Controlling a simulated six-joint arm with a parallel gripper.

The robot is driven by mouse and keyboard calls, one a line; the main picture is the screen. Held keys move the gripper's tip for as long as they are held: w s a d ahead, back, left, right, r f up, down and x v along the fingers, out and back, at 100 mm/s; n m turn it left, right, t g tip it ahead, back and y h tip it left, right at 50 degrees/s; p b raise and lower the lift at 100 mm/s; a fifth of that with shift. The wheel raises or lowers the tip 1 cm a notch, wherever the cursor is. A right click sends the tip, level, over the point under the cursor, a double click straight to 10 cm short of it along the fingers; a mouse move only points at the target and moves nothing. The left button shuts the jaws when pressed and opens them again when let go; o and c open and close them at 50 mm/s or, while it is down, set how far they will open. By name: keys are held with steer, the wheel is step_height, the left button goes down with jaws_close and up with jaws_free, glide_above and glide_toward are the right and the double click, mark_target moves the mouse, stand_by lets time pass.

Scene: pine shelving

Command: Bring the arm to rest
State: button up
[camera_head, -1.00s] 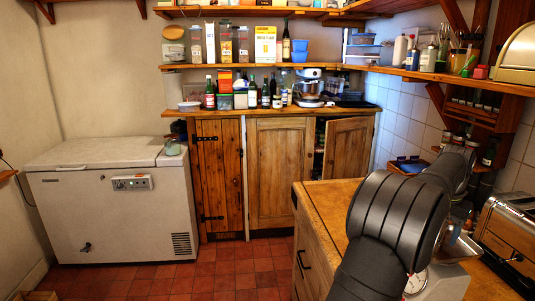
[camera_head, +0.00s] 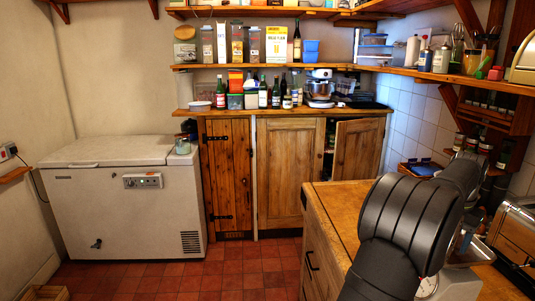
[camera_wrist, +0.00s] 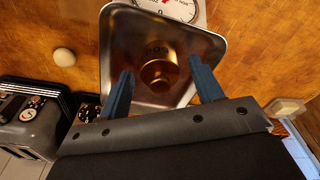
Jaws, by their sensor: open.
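My gripper (camera_wrist: 160,66) shows in the wrist view with its two blue fingers spread wide. Nothing is held between them. Below it is a metal scale pan (camera_wrist: 116,38) with a brass weight (camera_wrist: 159,72) standing in it; the weight appears between the fingers in the picture, apart from both. The scale's white dial (camera_wrist: 178,8) shows at the top edge. In the head view my dark arm reaches over the wooden counter (camera_head: 335,205) at the right. My arm hides the gripper there and covers part of the scale (camera_head: 460,284).
A toaster (camera_wrist: 32,118) stands left of the pan, and it also shows in the head view (camera_head: 515,238). A pale round object (camera_wrist: 64,57) and a pale block (camera_wrist: 286,108) lie on the counter. Shelves with jars hang above.

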step_height(320, 180, up, 12)
steer(key=a, duration=0.1)
steer(key=f, duration=0.8)
steer(key=d+f, duration=0.1)
steer(key=f, duration=0.3)
steer(key=r, duration=0.2)
steer(key=s+r, duration=0.1)
steer(key=r, duration=0.1)
steer(key=shift+d+r, duration=0.2)
steer(key=shift+r, duration=0.2)
steer(key=s+d+r, duration=0.1)
steer(key=s+r, duration=0.5)
steer(key=s, duration=0.6)
steer(key=s+a+f+m, duration=0.3)
steer(key=s+f+m, duration=0.1)
steer(key=s+f, duration=0.6)
steer(key=s+a+f+m, duration=0.2)
steer(key=s+f+m, duration=0.2)
steer(key=s+f, duration=0.65)
steer(key=shift+g, duration=0.4)
steer(key=shift+w+d+f, duration=0.2)
steer(key=shift+w+f, duration=0.05)
steer(key=shift+w, duration=0.45)
steer(key=shift+w+d+f, duration=0.15)
steer(key=shift+w+f, duration=0.15)
steer(key=shift+w, duration=0.35)
steer(key=shift+w+d+f, duration=0.2)
steer(key=shift+w+f, duration=0.05)
steer(key=shift+w, duration=0.45)
